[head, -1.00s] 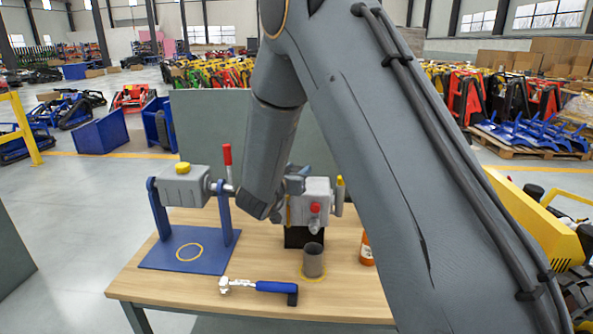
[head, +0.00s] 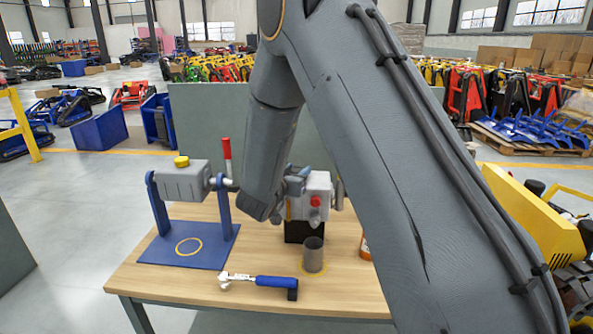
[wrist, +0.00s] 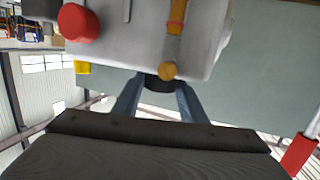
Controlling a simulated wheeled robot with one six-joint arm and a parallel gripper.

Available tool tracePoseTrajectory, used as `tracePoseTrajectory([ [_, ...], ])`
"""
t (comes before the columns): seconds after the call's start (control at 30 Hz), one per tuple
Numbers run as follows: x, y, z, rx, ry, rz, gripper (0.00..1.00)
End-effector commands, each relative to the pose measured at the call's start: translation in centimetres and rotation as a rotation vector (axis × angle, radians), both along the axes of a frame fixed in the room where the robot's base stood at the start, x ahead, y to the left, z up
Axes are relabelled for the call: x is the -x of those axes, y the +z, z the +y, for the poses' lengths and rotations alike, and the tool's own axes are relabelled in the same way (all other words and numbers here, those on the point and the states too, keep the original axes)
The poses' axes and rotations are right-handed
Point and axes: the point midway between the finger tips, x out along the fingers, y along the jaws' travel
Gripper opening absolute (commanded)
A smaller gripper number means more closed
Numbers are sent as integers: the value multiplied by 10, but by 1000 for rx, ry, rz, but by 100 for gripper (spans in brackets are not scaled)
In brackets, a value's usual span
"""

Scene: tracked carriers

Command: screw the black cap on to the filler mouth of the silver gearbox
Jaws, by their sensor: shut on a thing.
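The silver gearbox (head: 317,184) with a red knob stands on a black block at the middle of the bench. It fills the top of the wrist view (wrist: 140,40). My gripper (wrist: 160,80) is shut on the black cap (wrist: 160,84), which shows as a dark round piece between the two fingers. The cap is at the gearbox's edge, against it or very close. I cannot tell whether it sits on the filler mouth, as the mouth is hidden. In the head view my gripper (head: 294,184) is beside the gearbox, partly hidden by my arm.
A grey unit (head: 183,182) with a yellow cap hangs in a blue stand (head: 185,257) at left. A blue-handled tool (head: 270,281) and a grey cup (head: 313,256) lie and stand in front. An orange bottle (head: 364,249) is partly behind my arm.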

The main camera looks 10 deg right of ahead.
Motion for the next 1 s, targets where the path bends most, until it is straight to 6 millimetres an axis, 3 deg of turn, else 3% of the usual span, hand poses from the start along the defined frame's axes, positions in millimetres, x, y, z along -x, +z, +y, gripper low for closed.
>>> tracePoseTrajectory([
  [0.1, 0, -3, 0, 0, 0, 0, 18],
  [0.13, 0, -3, 0, 0, 0, 0, 40],
  [0.27, 0, -3, 0, 0, 0, 0, 60],
  [0.63, 4, -2, 4, 0, 1, -1, 60],
  [1.0, 50, 6, 36, 0, 3, -1, 60],
])
